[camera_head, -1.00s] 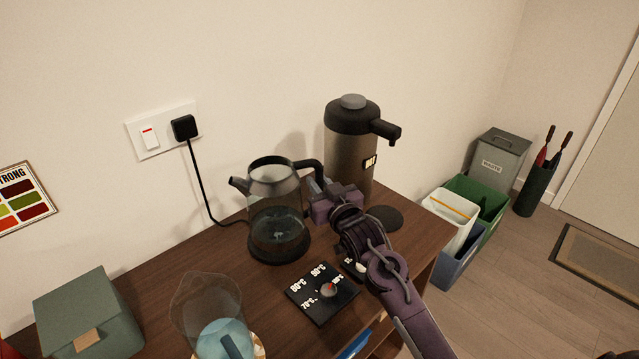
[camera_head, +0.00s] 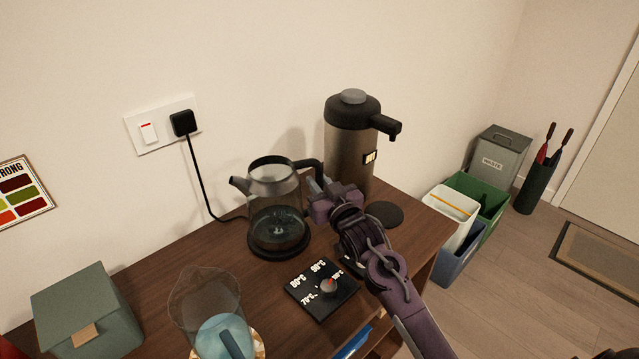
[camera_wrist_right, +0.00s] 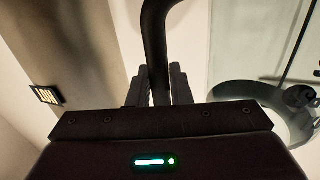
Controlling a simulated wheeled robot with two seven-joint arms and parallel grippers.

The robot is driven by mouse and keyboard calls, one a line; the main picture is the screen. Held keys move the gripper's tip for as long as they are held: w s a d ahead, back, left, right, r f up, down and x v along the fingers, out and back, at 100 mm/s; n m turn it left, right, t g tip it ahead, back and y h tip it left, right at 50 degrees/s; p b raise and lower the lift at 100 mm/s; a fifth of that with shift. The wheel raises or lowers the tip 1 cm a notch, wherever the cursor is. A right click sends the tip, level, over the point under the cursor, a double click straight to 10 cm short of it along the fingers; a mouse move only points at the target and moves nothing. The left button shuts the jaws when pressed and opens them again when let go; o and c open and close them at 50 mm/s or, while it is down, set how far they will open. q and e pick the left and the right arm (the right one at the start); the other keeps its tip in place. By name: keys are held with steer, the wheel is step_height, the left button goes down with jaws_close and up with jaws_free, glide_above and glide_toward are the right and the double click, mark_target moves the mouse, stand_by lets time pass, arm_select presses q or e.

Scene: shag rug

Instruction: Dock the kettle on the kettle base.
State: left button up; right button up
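The glass kettle (camera_head: 276,214), with a dark spout and black handle, stands upright over the round black kettle base (camera_head: 262,251). Its bottom looks level with and roughly centred on the base; I cannot tell whether it is fully seated. It holds some clear water. My right gripper (camera_head: 318,188) is at the handle, on the kettle's right. In the right wrist view both fingers (camera_wrist_right: 160,88) close on the black handle (camera_wrist_right: 154,35), and part of the kettle's glass (camera_wrist_right: 255,45) shows at right. My left gripper is out of view.
A tall dispenser (camera_head: 348,148) stands close behind the gripper, with a dark disc (camera_head: 385,214) beside it. A temperature dial panel (camera_head: 321,290), a clear pitcher (camera_head: 207,300) and a green box (camera_head: 86,310) are on the wooden cabinet. A cord (camera_head: 200,185) runs from the wall plug.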

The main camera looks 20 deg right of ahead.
steer(key=shift+o, duration=0.8)
steer(key=shift+r, duration=0.1)
steer(key=shift+s+f, duration=0.1)
steer(key=shift+f, duration=0.2)
steer(key=shift+s+r+p, duration=0.2)
steer(key=shift+s+p, duration=0.55)
steer(key=shift+s, duration=0.45)
steer(key=s+p, duration=0.3)
steer(key=s, duration=0.5)
steer(key=shift+s+d+p, duration=0.2)
steer(key=shift+s+p, duration=0.1)
steer(key=shift+p, duration=0.05)
steer(key=shift+f, duration=0.15)
